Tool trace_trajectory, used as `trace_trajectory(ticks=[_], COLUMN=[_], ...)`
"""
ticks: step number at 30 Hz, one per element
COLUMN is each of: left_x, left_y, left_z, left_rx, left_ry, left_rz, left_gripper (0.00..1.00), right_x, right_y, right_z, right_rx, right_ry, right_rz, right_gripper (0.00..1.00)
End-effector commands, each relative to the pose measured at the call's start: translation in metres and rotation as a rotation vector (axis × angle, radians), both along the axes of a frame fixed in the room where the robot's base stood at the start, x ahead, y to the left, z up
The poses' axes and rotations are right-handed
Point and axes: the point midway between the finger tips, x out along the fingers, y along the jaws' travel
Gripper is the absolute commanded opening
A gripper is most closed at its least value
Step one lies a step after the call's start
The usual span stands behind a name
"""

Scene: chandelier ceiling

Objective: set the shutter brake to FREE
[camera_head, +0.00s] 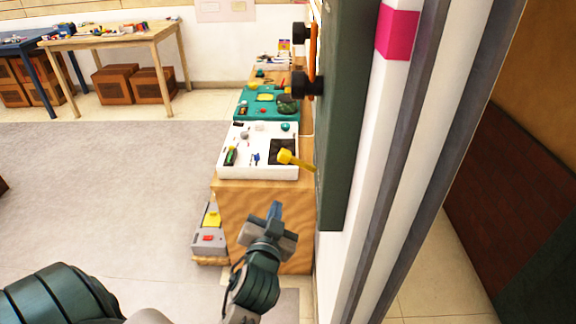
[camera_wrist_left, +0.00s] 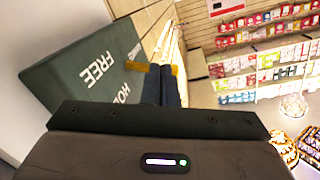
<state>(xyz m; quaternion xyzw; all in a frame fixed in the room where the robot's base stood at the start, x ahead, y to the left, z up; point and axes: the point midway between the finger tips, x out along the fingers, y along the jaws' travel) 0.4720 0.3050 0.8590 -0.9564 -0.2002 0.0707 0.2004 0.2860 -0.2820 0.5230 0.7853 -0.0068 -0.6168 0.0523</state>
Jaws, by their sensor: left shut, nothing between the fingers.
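The shutter brake box is a dark green panel (camera_head: 347,110) on the wall at the right of the head view. A yellow lever (camera_head: 297,160) sticks out from its lower part to the left, ending in a thicker knob. In the left wrist view the box (camera_wrist_left: 80,75) carries the white words FREE and, partly hidden, HOLD. The yellow lever (camera_wrist_left: 136,66) shows on both sides of my fingertips there, its middle hidden. My left gripper (camera_head: 274,210) is shut and empty, below the lever in the head view; its fingers (camera_wrist_left: 160,82) show in the wrist view. Contact cannot be told.
A wooden cabinet (camera_head: 255,215) with a white tray (camera_head: 232,172) and a green tray (camera_head: 250,112) stands along the wall, left of the box. A grey toolbox (camera_head: 209,238) sits beside it. Open carpet (camera_head: 110,190) lies to the left. Wall shelves (camera_wrist_left: 265,50) show at right.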

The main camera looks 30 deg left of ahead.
Motion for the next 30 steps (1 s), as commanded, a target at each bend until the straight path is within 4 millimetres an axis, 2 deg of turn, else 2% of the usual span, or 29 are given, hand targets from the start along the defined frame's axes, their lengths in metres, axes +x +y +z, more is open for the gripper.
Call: trace_trajectory(ticks=[1, 3, 6, 9, 23, 26, 30], left_x=[0.007, 0.014, 0.019, 0.021, 0.024, 0.031, 0.052], left_y=[-0.003, -0.008, -0.014, -0.019, -0.02, -0.018, -0.009], left_z=[0.02, 0.043, 0.066, 0.078, 0.084, 0.087, 0.095], left_rx=[0.044, 0.102, 0.166, 0.203, 0.221, 0.223, 0.225], left_ry=[-0.07, -0.15, -0.229, -0.271, -0.289, -0.289, -0.289], left_rz=[-0.001, -0.007, -0.017, -0.023, -0.027, -0.028, -0.028], left_gripper=[0.0, 0.0, 0.0, 0.0, 0.0, 0.0, 0.0], right_x=[-0.001, -0.002, -0.004, -0.005, -0.006, -0.007, -0.011], right_y=[-0.001, -0.002, -0.002, -0.003, -0.003, -0.003, -0.005], right_z=[-0.011, -0.023, -0.035, -0.042, -0.046, -0.05, -0.066], right_rx=[0.001, 0.001, 0.002, 0.002, 0.002, 0.003, 0.003], right_ry=[0.008, 0.014, 0.021, 0.023, 0.026, 0.029, 0.043], right_rz=[-0.001, -0.003, -0.004, -0.005, -0.006, -0.007, -0.01], right_gripper=[0.45, 0.45, 0.45, 0.45, 0.45, 0.45, 0.45])
